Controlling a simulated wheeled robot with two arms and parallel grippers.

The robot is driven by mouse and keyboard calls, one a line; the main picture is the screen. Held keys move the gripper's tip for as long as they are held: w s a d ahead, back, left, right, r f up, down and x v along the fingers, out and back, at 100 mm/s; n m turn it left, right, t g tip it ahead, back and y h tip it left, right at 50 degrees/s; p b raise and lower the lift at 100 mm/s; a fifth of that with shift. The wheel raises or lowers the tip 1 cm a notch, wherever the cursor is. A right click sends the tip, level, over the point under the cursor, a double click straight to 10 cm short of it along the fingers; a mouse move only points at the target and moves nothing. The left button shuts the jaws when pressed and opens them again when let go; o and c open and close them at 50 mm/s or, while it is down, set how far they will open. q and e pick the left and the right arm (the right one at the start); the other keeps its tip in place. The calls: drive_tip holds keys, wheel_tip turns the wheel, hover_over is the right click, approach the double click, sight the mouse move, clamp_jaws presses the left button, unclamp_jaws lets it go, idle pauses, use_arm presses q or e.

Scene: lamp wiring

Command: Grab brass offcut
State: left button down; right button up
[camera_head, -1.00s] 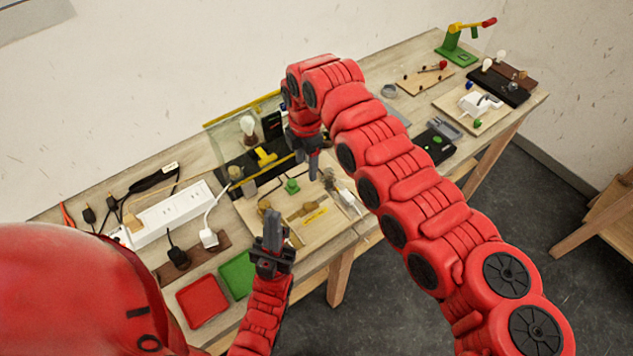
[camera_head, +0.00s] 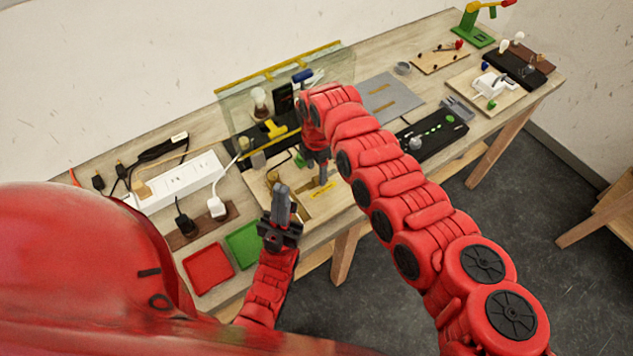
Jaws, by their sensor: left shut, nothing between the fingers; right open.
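A small brass-coloured piece (camera_head: 308,186) lies on the wooden work board (camera_head: 312,207), partly hidden by my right gripper; I cannot tell for sure that it is the brass offcut. A yellow strip (camera_head: 322,190) lies beside it. My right gripper (camera_head: 323,180) points down just above this part of the board, open, with nothing seen between its fingers. My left gripper (camera_head: 281,190) points up in front of the board's left part, shut and empty.
A clear screen with a yellow top rail (camera_head: 278,68) stands behind the board. Red tray (camera_head: 208,268), green tray (camera_head: 243,244) and white power strip (camera_head: 180,180) lie to the left. A black panel with green buttons (camera_head: 437,134) and a grey mat (camera_head: 388,98) lie right.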

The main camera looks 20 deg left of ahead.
sight(317, 178)
wheel_tip(317, 178, down, 4)
drive_tip(key=shift+w+r+b, duration=0.1)
drive_tip(key=shift+w+b, duration=0.05)
drive_tip(key=shift+b, duration=0.65)
drive_tip(key=shift+r, duration=0.15)
drive_tip(key=shift+c, duration=1.2)
clamp_jaws()
